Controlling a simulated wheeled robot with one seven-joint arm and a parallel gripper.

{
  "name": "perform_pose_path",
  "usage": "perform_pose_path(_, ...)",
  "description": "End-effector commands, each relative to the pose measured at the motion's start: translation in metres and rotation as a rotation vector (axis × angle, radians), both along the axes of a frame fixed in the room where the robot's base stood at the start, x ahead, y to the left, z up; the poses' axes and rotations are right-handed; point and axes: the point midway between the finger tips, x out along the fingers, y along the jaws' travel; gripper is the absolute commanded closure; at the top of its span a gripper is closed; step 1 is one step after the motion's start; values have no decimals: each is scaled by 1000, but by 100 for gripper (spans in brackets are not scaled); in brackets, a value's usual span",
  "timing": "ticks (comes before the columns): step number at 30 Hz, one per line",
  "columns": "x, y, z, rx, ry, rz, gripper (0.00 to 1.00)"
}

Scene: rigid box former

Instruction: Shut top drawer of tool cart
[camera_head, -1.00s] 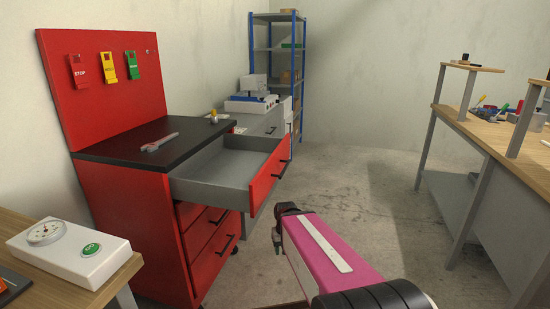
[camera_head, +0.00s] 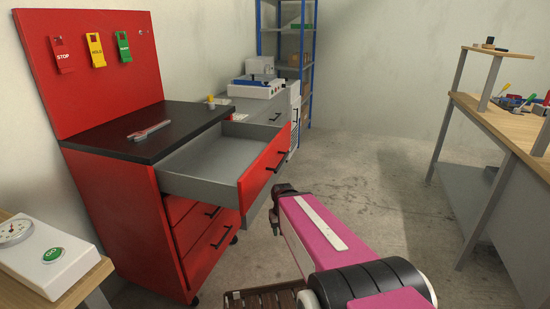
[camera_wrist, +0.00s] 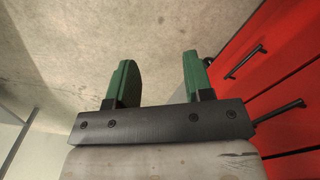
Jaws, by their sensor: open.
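The red tool cart (camera_head: 120,223) stands at the left in the head view. Its top drawer (camera_head: 206,167) is pulled well out, with an empty grey inside. The drawer's red front (camera_head: 262,172) carries a black bar handle (camera_head: 279,161). The drawers below look shut. My pink arm reaches forward to the right of the cart, its far end short of the open drawer front and apart from it. In the wrist view my gripper (camera_wrist: 159,80) is open and empty above bare floor. Red drawer fronts (camera_wrist: 265,65) with black handles show to its right.
A wrench (camera_head: 148,130) lies on the cart's black top. A wooden workbench (camera_head: 490,115) stands at right. A brown slatted thing (camera_head: 262,298) is at the bottom. Floor between cart and workbench is clear.

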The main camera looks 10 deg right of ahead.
Motion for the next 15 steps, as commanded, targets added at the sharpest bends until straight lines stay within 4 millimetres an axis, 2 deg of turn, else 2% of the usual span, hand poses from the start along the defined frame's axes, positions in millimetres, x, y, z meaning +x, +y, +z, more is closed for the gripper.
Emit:
perform_pose_path(1,1,0,0,3,0,-2,71)
perform_pose_path(3,4,-1,0,21,1,-13,93)
perform_pose_path(4,7,-1,0,34,3,-21,100)
perform_pose_path(8,28,-6,4,149,7,-85,100)
perform_pose_path(11,53,-12,13,289,4,-156,100)
perform_pose_path(15,94,-29,36,520,-17,-253,100)
